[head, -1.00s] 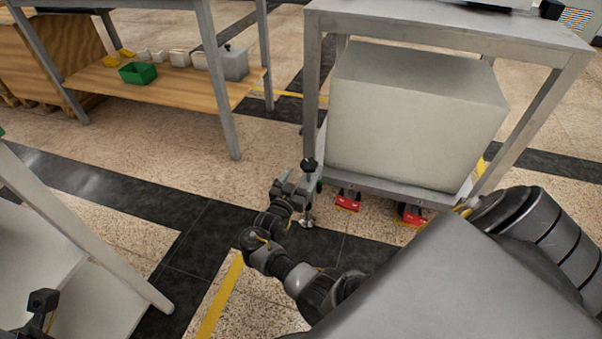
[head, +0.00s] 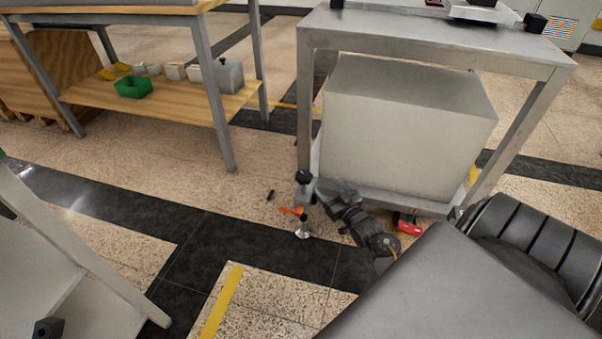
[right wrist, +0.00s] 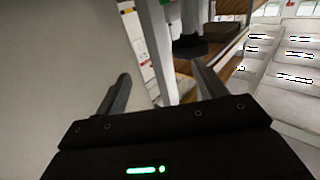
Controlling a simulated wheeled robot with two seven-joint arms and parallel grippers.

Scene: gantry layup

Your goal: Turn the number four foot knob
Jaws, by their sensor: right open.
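A black round foot knob (head: 304,177) sits at the lower end of the metal stand's front-left leg. Below it are an orange tab (head: 292,211) and a silver foot (head: 303,232) by the dark floor strip. No number is readable. My right gripper (head: 322,187) is just right of the knob, partly hidden by its own body. In the right wrist view, my gripper's fingers (right wrist: 163,86) are apart with nothing held. A pale post (right wrist: 157,45) and a dark knob-like part (right wrist: 188,46) show beyond them. I do not see my left gripper.
The metal stand (head: 430,42) holds a large grey block (head: 405,130) on its low shelf. A red caster pedal (head: 410,227) is right of my gripper. A wooden-shelf bench (head: 185,108) stands back left; a pale table (head: 60,265) is front left.

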